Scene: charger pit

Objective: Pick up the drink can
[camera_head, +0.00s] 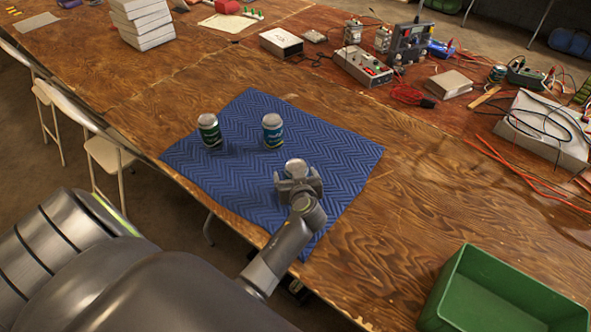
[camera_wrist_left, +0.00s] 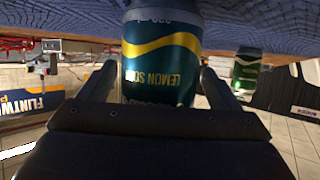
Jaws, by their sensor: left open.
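Three drink cans stand upright on a blue mat (camera_head: 330,140). A green can (camera_head: 209,131) is at the left and a blue can (camera_head: 272,131) is at the middle. The third can (camera_head: 296,168) shows mainly its silver top beyond my left gripper (camera_head: 298,184), which hides its lower part. In the left wrist view, which is upside down, a teal lemon soda can (camera_wrist_left: 162,60) with a yellow band stands between the open fingers. A green can (camera_wrist_left: 246,70) shows farther off at the right. My right gripper is not in view.
A green bin (camera_head: 505,295) stands at the lower right. Electronics and cables, with a metal control box (camera_head: 362,66), cover the back right of the wooden table (camera_head: 440,190). White boxes (camera_head: 142,24) are stacked at the back left. The wood right of the mat is clear.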

